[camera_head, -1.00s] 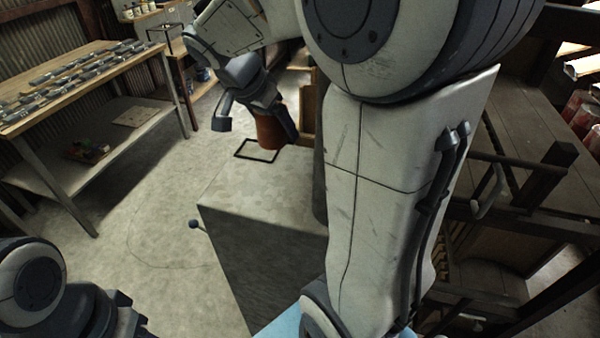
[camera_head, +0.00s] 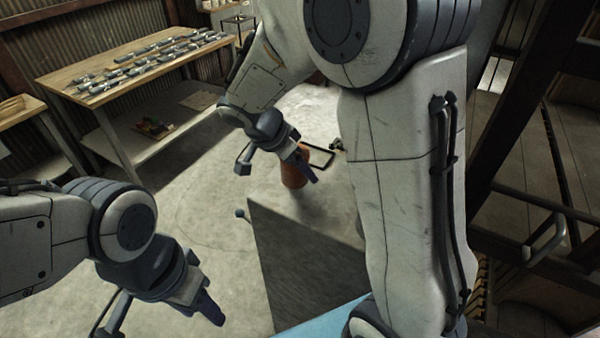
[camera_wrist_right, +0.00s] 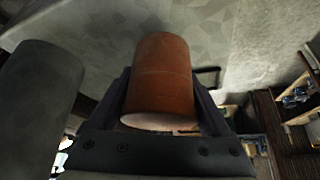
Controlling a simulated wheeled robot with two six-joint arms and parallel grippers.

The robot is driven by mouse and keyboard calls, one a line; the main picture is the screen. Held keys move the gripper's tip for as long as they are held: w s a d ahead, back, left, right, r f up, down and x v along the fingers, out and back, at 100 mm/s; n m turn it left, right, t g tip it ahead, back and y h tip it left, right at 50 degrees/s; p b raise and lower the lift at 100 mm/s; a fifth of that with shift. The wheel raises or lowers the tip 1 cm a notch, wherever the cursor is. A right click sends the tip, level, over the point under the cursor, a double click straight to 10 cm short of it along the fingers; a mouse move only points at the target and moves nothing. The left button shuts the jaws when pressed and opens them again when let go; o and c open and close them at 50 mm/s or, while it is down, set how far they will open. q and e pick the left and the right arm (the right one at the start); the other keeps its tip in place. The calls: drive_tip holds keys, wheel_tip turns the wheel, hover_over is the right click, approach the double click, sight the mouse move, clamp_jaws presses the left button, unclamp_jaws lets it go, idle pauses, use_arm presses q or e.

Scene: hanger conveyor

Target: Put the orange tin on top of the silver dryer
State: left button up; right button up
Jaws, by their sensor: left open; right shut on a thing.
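The orange tin (camera_head: 293,176) is upright between the fingers of my right gripper (camera_head: 304,164), which is shut on it. The tin also fills the middle of the right wrist view (camera_wrist_right: 160,78), with a finger on each side. The silver dryer (camera_head: 275,207) is the grey box below, with a pale top and darker front. The tin appears over the far part of its top; I cannot tell whether it touches. My right arm hides the dryer's right part. My left gripper (camera_head: 208,303) is open at the lower left, apart from the dryer.
A dark grey cylinder (camera_wrist_right: 38,105) stands close left of the tin in the right wrist view. A small lever knob (camera_head: 240,214) sticks out from the dryer's left side. A table with metal parts (camera_head: 145,62) stands at the back left. The floor between is clear.

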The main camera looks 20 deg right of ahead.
sight(300, 176)
wheel_tip(300, 176, down, 3)
drive_tip(key=shift+f, duration=0.1)
drive_tip(key=shift+f, duration=0.2)
drive_tip(key=o, duration=1.5)
drive_tip(key=shift+r, duration=0.1)
drive_tip(key=shift+o, duration=0.2)
drive_tip(key=shift+r, duration=0.1)
